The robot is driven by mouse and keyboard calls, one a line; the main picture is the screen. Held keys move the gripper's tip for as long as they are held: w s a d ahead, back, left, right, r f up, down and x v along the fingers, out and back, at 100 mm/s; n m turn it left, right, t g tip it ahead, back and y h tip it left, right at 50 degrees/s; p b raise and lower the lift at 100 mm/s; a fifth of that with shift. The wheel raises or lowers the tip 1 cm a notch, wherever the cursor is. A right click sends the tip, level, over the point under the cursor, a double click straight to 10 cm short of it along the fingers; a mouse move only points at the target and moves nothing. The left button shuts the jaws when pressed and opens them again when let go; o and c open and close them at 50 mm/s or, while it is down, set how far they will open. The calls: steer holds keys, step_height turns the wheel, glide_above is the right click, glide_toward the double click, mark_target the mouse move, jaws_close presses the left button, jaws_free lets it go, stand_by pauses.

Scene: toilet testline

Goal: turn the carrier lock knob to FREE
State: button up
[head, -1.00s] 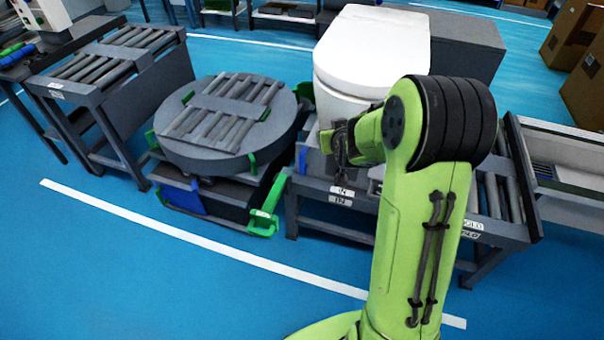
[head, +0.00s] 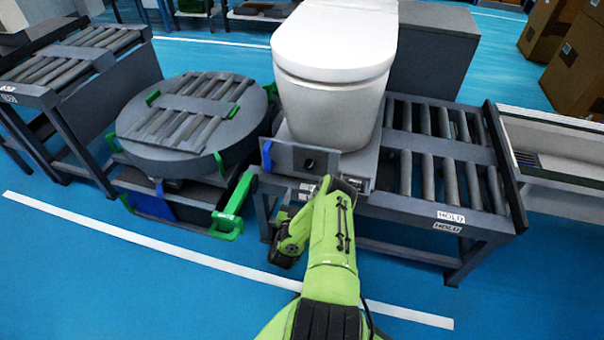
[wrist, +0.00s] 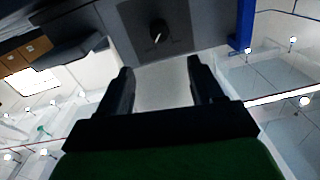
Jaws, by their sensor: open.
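The carrier lock knob (wrist: 158,30) is a small round black knob with a light pointer mark, on a dark grey panel (wrist: 196,20). The markings beside it are too small to read. In the head view the knob (head: 310,163) sits on the upright panel (head: 285,158) at the front of the carrier, below the toilet. My gripper (wrist: 160,72) is open and empty, its two dark fingers apart. In the wrist view the knob appears beyond the fingertips, between their lines, and no finger touches it. In the head view my fingers cannot be made out clearly.
The white toilet (head: 335,60) stands on the carrier behind the panel. A blue piece (head: 267,155) is at the panel's left edge. The round turntable (head: 190,125) and a green handle (head: 232,205) lie left. A roller conveyor (head: 440,180) lies right. Front floor is open.

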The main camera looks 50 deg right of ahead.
mark_target(308, 167)
steer(key=b+x, duration=0.5)
steer(key=x, duration=0.8)
steer(key=shift+w+d+f, duration=0.1)
steer(key=shift+w+d, duration=0.05)
steer(key=shift+d, duration=0.2)
steer(key=c, duration=1.1)
steer(key=shift+o, duration=0.2)
